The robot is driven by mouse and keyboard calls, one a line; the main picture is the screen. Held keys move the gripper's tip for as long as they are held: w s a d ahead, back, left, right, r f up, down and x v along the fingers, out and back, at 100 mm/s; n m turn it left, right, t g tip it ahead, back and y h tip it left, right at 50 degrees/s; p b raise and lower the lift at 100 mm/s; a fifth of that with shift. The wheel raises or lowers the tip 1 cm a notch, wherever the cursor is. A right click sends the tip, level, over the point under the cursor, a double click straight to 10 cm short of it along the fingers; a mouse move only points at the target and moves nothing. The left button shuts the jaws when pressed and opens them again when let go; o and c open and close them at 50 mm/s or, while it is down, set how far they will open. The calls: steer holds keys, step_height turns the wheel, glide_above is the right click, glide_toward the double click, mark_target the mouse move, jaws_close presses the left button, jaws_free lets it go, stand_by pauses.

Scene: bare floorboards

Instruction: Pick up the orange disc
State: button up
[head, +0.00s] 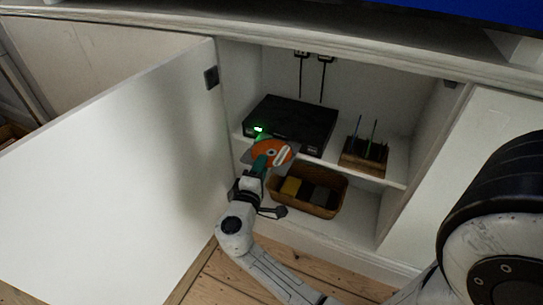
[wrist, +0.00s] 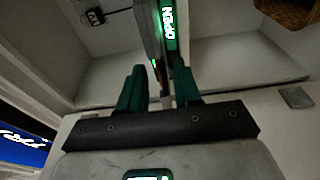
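The orange disc (head: 264,148) lies on the pulled-out grey tray (head: 249,156) of a black player (head: 291,122) on the cabinet's upper shelf. It has a pale patch on its right side. My gripper (head: 262,163) is at the front edge of the tray, its green fingers overlapping the disc's near side in the head view. In the wrist view my gripper (wrist: 159,82) has its fingers apart, with a thin edge-on piece between them. I cannot tell whether the fingers touch the disc; its face is hidden there.
A wooden holder (head: 363,157) with upright sticks stands right of the player. A wicker basket (head: 320,205) with dark and yellow items sits on the lower shelf. The open white door (head: 120,175) flanks my arm on the left.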

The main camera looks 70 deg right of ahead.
steer(key=shift+w+d, duration=0.1)
steer(key=shift+d, duration=0.85)
jaws_close()
